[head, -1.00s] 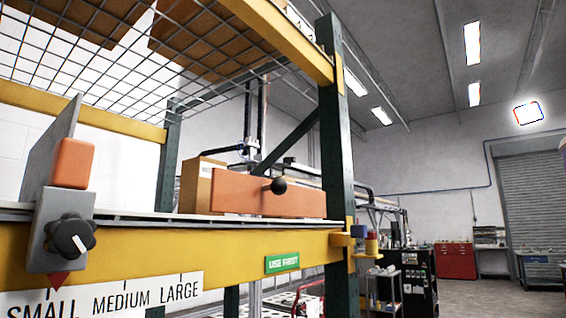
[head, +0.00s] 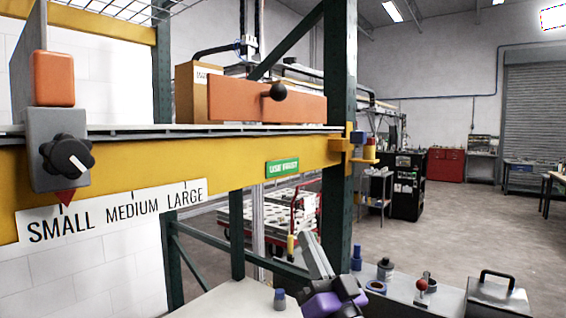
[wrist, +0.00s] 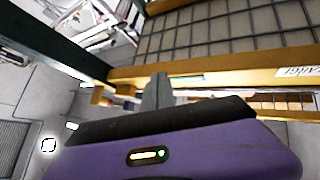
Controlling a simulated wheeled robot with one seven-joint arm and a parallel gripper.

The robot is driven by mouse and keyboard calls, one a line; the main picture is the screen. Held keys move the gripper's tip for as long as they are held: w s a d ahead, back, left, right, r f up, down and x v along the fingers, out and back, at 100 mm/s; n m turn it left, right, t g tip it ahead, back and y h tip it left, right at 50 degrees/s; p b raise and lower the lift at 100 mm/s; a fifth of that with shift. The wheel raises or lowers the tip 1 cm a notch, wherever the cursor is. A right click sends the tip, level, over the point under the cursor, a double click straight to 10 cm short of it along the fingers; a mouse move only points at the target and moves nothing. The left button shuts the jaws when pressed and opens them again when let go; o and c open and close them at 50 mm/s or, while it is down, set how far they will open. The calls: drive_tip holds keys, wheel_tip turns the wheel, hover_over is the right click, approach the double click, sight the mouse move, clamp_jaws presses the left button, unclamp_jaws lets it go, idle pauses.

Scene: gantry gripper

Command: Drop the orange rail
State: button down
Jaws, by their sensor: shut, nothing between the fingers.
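The orange rail (head: 230,98) is a flat board with a black ball knob (head: 278,92). The rail is hard to make out in the wrist view.
A yellow shelf beam (head: 230,165) and a green rack post (head: 341,150) stand near my gripper. A slider with a black dial (head: 68,155) is at the left. A bench below holds a metal toolbox (head: 498,297) and small parts. Open floor lies to the right.

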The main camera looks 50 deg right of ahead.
drive_tip(key=s+d+r+n+t+y+p, duration=0.1)
drive_tip(key=d+r+n+t+y+p, duration=0.15)
drive_tip(key=r, duration=1.35)
drive_tip(key=s+d+r+n+t+y+p, duration=0.1)
drive_tip(key=d+r+n+t+y, duration=0.2)
drive_tip(key=r, duration=1.4)
drive_tip(key=s+a+r+n+g+y+p, duration=0.2)
drive_tip(key=a+r+n+g+y, duration=0.4)
drive_tip(key=r, duration=0.7)
drive_tip(key=a+f+m+g, duration=0.3)
drive_tip(key=f+g, duration=0.3)
drive_tip(key=f, duration=0.3)
drive_tip(key=shift+a+f, duration=0.15)
drive_tip(key=shift+f, duration=0.05)
